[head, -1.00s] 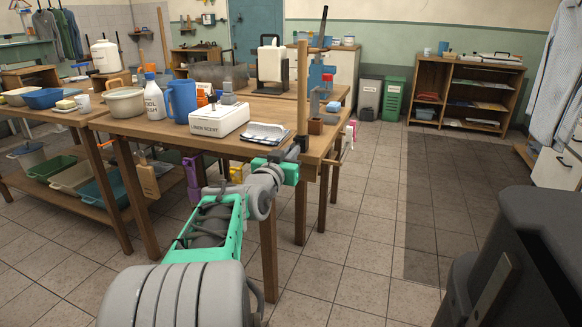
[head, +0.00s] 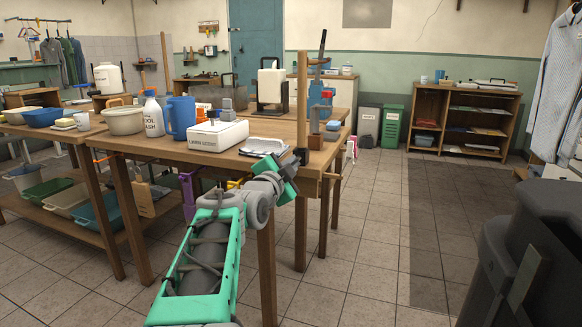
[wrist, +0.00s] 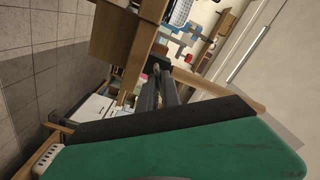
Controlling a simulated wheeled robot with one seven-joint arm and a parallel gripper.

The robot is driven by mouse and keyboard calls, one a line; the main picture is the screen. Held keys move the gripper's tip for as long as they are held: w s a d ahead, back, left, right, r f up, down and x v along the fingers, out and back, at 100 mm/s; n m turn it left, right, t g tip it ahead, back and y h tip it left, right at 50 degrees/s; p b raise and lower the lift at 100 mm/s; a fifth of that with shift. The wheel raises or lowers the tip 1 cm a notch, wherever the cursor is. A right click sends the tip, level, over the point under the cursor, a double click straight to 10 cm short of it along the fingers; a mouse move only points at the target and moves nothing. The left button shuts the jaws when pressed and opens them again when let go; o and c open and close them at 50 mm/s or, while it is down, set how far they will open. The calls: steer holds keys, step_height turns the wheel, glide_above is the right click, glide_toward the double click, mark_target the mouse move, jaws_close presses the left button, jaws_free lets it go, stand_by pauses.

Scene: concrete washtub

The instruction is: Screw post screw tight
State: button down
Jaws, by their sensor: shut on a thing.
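An upright wooden post (head: 302,95) stands at the near right corner of the wooden workbench (head: 225,158). My gripper (wrist: 160,72) has its two grey fingers close together, with their tips at a small dark part beside the wood. I take this part to be the post screw (wrist: 159,64); the fingers hide most of it. In the head view my green wrist is against the bench corner, just below the foot of the post, and the fingertips cannot be made out clearly.
A white box (head: 205,136), a blue jug (head: 181,117) and a white bottle (head: 152,114) stand on the bench. A wooden bar (wrist: 225,92) extends close to the fingers. A dark bulky object (head: 535,245) fills the lower right. Tiled floor is open right of the bench.

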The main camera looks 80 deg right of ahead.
steer(key=m, duration=0.3)
steer(key=shift+f+m, duration=0.1)
steer(key=shift+m, duration=2)
steer(key=c, duration=1.6)
jaws_free()
steer(key=shift+o, duration=0.2)
